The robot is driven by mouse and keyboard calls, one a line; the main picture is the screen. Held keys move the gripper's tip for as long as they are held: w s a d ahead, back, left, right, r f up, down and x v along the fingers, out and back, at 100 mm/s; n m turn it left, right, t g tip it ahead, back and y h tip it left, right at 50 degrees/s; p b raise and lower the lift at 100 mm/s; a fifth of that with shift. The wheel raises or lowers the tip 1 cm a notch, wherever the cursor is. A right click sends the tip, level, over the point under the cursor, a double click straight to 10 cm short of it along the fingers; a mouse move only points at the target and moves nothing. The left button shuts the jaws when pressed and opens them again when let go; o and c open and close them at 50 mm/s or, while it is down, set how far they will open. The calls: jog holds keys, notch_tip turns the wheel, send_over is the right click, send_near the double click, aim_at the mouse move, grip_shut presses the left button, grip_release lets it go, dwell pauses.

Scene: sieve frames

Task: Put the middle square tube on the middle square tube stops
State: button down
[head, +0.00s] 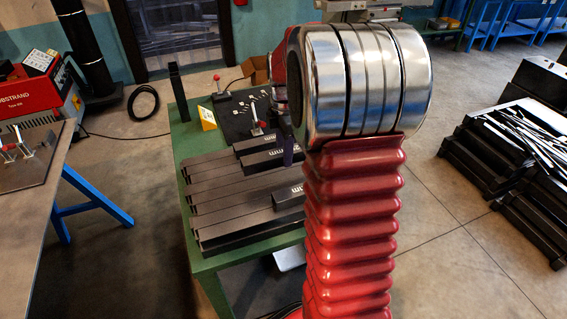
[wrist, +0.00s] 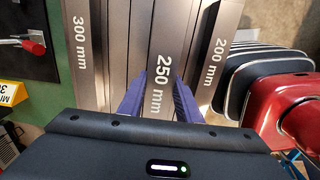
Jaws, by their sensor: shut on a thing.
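The middle square tube, a dark grey bar marked 250 mm (wrist: 160,62), runs away from me in the wrist view. My gripper (wrist: 160,84) has its two purple fingers on either side of it and is shut on it. A 300 mm tube (wrist: 84,60) lies to its left and a 200 mm tube (wrist: 220,48) to its right. I cannot tell whether the held tube is lifted off the ones around it. In the head view my arm hides most of the gripper. I cannot make out the middle square tube stops.
The tubes lie on a green table (head: 188,150) in the head view. A steel table (head: 35,170) with red-handled clamps (head: 12,148) stands at the left, beside a red welding machine (head: 25,98). Floor separates the tables. Black crates (head: 478,150) stand at right.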

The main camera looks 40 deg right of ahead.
jog(key=shift+r, duration=1.8)
jog(key=shift+a, duration=0.1)
jog(key=w+a+f+m, duration=0.1)
jog(key=w+a+m, duration=0.2)
jog(key=a+m, duration=0.2)
jog(key=w+a+f+m, duration=0.1)
jog(key=w+a+m, duration=0.2)
jog(key=a, duration=0.7)
jog(key=w+a+f+m, duration=0.2)
jog(key=w+a+m, duration=0.1)
jog(key=a+m, duration=0.4)
jog(key=shift+w+a+f, duration=0.1)
jog(key=shift+a, duration=0.7)
